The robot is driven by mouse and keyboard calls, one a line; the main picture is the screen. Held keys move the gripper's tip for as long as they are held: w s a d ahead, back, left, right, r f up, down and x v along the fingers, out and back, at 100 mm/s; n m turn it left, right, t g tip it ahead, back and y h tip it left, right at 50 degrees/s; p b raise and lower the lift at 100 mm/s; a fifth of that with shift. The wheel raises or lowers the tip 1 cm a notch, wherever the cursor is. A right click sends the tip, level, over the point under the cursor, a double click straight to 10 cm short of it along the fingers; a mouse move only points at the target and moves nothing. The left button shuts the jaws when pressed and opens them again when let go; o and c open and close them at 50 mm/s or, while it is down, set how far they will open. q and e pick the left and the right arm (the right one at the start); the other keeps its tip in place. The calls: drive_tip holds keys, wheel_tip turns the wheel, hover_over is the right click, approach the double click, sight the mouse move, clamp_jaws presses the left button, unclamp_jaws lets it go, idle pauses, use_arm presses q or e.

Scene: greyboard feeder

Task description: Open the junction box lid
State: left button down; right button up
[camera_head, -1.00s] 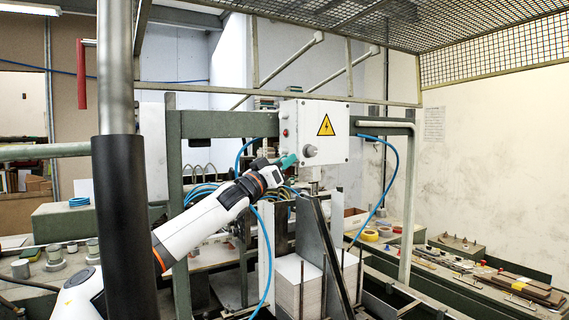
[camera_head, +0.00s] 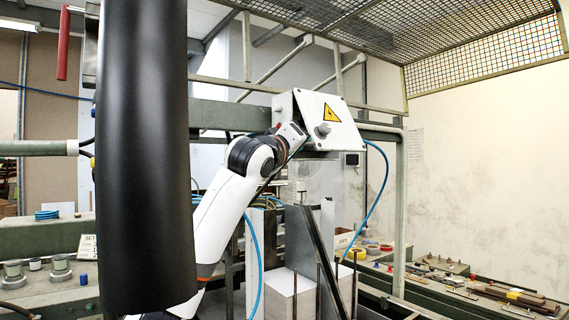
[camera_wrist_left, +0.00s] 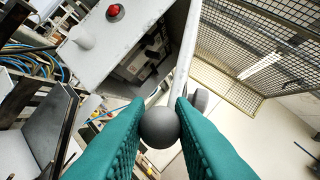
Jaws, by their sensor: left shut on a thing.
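The junction box (camera_head: 286,104) hangs on the green frame. In the left wrist view the lid (camera_wrist_left: 185,48) shows nearly edge-on, and dark parts show inside the box (camera_wrist_left: 112,48). My left gripper (camera_head: 298,135) is at the lid's lower left in the head view. Its teal fingers (camera_wrist_left: 160,106) are shut on a grey ball knob (camera_wrist_left: 160,128) beside the lid's edge. My right gripper is not in view.
A green rail (camera_head: 228,115) runs behind the box. A blue cable (camera_head: 384,175) hangs at its right. Below stand metal plates and a stack of greyboard (camera_head: 290,290). A bench (camera_head: 450,290) with small tools lies at right. A mesh guard (camera_head: 485,55) is overhead.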

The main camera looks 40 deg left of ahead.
use_arm(q)
drive_tip(key=s+d+r+n+g+p, duration=0.1)
drive_tip(key=d+r+n+g+p, duration=0.1)
drive_tip(key=d+r+n+p, duration=0.2)
drive_tip(key=s+d+r+n+g+h+p, duration=0.1)
drive_tip(key=d+r+n+g+p, duration=0.2)
drive_tip(key=r+n+p, duration=0.3)
drive_tip(key=shift+s+d+r, duration=0.15)
drive_tip(key=shift+d+r, duration=0.35)
drive_tip(key=shift+r, duration=1.9)
drive_tip(key=c, duration=1.3)
unclamp_jaws()
drive_tip(key=shift+a, duration=0.1)
